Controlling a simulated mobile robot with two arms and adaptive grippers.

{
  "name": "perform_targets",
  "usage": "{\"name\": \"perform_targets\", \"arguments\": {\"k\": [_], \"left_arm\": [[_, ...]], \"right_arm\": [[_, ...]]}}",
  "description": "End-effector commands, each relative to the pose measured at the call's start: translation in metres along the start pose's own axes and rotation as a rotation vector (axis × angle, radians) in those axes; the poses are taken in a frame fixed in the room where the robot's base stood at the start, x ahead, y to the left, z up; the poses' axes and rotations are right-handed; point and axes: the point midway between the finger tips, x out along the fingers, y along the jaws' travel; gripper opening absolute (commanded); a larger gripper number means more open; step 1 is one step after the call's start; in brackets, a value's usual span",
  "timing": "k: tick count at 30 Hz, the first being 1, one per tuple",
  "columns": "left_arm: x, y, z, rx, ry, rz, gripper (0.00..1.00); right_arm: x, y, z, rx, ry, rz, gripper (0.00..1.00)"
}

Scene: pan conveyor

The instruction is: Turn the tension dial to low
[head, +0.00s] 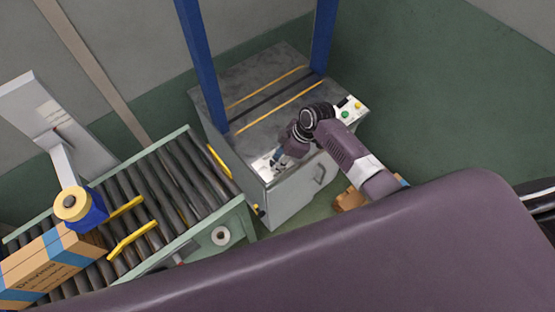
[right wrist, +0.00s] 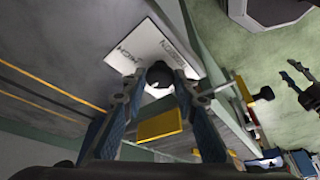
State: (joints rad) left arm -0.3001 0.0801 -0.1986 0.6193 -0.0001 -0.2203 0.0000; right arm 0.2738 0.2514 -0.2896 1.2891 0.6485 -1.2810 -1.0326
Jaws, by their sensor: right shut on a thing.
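The tension dial (right wrist: 160,75) is a dark round knob on a white label plate (right wrist: 138,45) with printed words, one of which looks like HIGH. My right gripper (right wrist: 160,88) has its blue fingers on either side of the dial and is shut on it. The dial's pointer is hidden, so its setting cannot be read. In the head view my right gripper (head: 275,161) is over the white plate at the machine's front left corner, and the dial is hidden. A dark gripper, apparently my left (right wrist: 297,80), shows at the right edge of the wrist view with its fingers apart.
The grey machine cabinet (head: 290,203) has blue posts (head: 202,65) and a button panel (head: 350,109) at its right. A roller conveyor (head: 180,170) carrying a cardboard box (head: 50,265) stands left. A brown carton (head: 348,200) lies on the floor by the cabinet.

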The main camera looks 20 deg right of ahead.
Motion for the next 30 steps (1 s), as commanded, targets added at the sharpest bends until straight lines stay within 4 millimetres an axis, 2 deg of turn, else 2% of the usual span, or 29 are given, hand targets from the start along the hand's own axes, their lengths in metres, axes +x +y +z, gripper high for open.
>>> {"name": "perform_targets", "arguments": {"k": [8,30], "left_arm": [[0.020,0.000,0.002,0.000,-0.001,0.000,0.40],[0.098,0.002,0.009,0.002,0.000,0.001,0.40]], "right_arm": [[0.003,0.004,0.002,-0.154,-0.001,-0.061,0.03],[0.004,0.009,-0.001,-0.762,-0.001,-0.312,0.03]]}}
